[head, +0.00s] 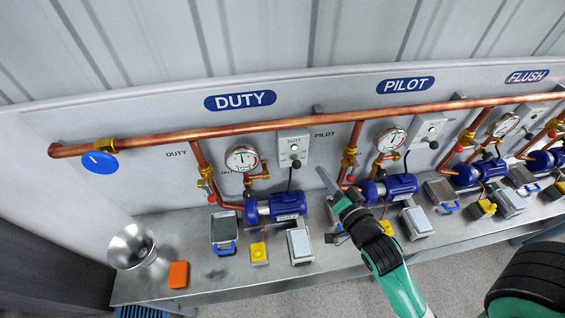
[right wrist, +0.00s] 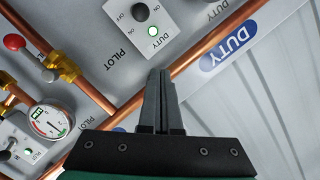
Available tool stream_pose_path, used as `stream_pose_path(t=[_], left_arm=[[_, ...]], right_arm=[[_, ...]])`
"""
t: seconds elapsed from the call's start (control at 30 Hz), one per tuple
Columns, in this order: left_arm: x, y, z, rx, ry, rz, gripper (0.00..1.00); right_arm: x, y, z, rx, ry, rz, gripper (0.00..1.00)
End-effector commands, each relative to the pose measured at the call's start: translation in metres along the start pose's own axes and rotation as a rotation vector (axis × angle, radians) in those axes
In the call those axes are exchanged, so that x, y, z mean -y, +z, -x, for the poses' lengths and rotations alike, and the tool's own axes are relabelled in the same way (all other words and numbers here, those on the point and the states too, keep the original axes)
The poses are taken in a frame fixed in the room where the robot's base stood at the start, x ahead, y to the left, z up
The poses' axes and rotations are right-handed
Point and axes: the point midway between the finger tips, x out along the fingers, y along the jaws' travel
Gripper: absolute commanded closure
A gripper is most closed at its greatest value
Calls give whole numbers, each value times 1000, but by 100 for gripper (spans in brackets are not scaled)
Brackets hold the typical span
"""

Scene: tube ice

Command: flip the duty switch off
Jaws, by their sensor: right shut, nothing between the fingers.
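The duty switch (head: 293,147) is a pale wall plate with a black knob and a lit green light, below the copper pipe near the DUTY sign. In the right wrist view the same switch (right wrist: 145,28) shows tilted at the top, with OFF and ON marks, its black knob and the green light lit. My right gripper (head: 325,178) is shut and empty, to the right of and below the duty switch in the head view. In the right wrist view the closed fingers (right wrist: 159,75) point toward the plate, apart from the knob. My left gripper is not in view.
A long copper pipe (head: 240,131) runs along the wall. A duty gauge (head: 242,158) and blue pump (head: 275,207) stand near the switch. The pilot switch (head: 428,129) is to the right. An orange sponge (head: 179,275) and metal funnel (head: 131,247) are at the bench's left.

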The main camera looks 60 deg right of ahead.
Motion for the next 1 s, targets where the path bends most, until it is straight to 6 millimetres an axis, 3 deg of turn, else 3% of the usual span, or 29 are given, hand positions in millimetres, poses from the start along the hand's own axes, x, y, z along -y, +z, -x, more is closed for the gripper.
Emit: stream_pose_path(t=[0.03, 0.13, 0.57, 0.77, 1.0], left_arm=[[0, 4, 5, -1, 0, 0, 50], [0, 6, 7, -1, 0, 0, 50], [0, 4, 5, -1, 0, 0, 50], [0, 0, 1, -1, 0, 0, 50], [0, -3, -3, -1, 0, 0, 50]], right_arm=[[-14, 5, 3, 2, 26, 2, 100], [-27, 6, 5, -2, 53, 2, 100], [-26, 2, -1, -8, 53, 0, 100], [-27, 1, -32, -9, 53, -1, 100], [-30, 1, -85, -8, 52, 0, 100]])
